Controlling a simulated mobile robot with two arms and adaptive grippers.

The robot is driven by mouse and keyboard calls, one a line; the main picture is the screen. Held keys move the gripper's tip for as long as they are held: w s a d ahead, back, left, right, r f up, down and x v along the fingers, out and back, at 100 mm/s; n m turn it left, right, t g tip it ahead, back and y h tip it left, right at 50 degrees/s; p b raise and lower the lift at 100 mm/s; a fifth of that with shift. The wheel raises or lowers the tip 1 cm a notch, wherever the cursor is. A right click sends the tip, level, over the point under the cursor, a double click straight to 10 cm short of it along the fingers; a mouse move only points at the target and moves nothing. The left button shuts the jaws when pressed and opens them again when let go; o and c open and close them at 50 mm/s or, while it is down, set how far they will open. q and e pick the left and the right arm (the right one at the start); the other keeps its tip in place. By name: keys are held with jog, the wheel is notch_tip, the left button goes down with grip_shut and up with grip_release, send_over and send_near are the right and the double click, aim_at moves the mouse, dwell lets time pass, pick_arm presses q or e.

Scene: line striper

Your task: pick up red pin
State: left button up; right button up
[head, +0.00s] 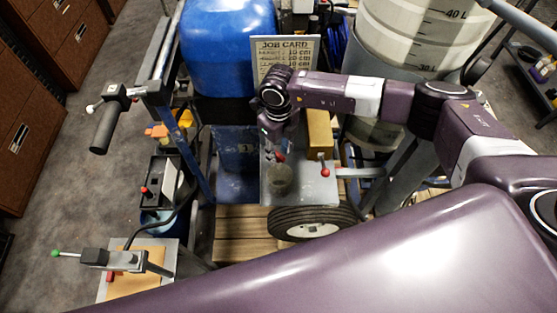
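My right arm comes in from the right, and its gripper (274,142) points down over the grey metal plate at the middle of the machine. The gripper is small and dark, and I cannot tell whether its fingers are open or shut. A small red piece (279,157), possibly the red pin, shows just below the fingertips, above a grey-green round cup (279,179). I cannot tell whether the fingers touch it. A red ball knob (325,172) on a short lever stands to the right, apart from the gripper. My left gripper is not in view.
A job card (286,52) stands behind the gripper, with a blue tank (228,45) to its left and a white graduated tank (420,32) to its right. A yellow-brown block (319,134) is close beside the gripper. A blue bin (237,155) is to the left, a wheel (313,222) below.

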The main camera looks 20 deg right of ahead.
jog(key=shift+c, duration=0.4)
grip_shut()
